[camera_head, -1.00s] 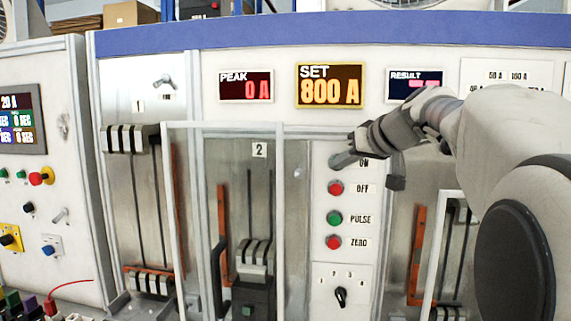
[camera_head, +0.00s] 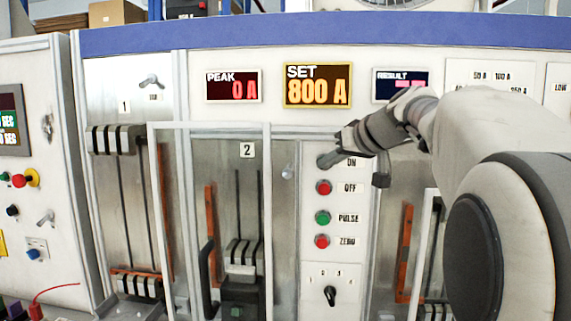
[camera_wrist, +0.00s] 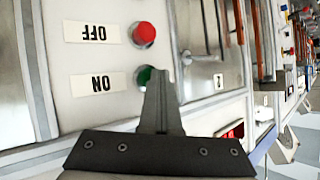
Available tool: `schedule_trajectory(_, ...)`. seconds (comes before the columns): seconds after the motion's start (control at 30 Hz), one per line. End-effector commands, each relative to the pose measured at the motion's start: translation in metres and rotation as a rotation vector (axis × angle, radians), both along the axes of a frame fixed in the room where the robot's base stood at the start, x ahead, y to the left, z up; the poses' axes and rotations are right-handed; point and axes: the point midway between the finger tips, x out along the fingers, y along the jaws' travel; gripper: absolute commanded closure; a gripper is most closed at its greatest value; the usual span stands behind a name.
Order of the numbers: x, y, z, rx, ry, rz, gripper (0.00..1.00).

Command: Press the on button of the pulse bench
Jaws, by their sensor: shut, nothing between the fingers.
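The pulse bench (camera_head: 230,38) is a white cabinet with a blue top strip. Its button column has an ON label (camera_head: 353,162) at the top, then a red OFF button (camera_head: 323,187), a green PULSE button (camera_head: 322,217) and a red ZERO button (camera_head: 321,241).
The displays read PEAK (camera_head: 233,86) 0 A and SET (camera_head: 317,85) 800 A; my arm partly covers the RESULT display (camera_head: 400,82). A rotary knob (camera_head: 330,295) sits below the buttons. A framed bay marked 2 (camera_head: 247,150) stands left of them.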

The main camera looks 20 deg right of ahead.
Motion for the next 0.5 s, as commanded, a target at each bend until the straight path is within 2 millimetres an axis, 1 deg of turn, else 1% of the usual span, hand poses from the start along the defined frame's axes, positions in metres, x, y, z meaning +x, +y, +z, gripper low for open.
schedule_trajectory(0.4,-0.016,0.007,-0.001,0.000,-0.001,0.000,1.00)
schedule_trajectory(0.5,-0.017,0.007,0.000,0.000,-0.001,0.000,1.00)
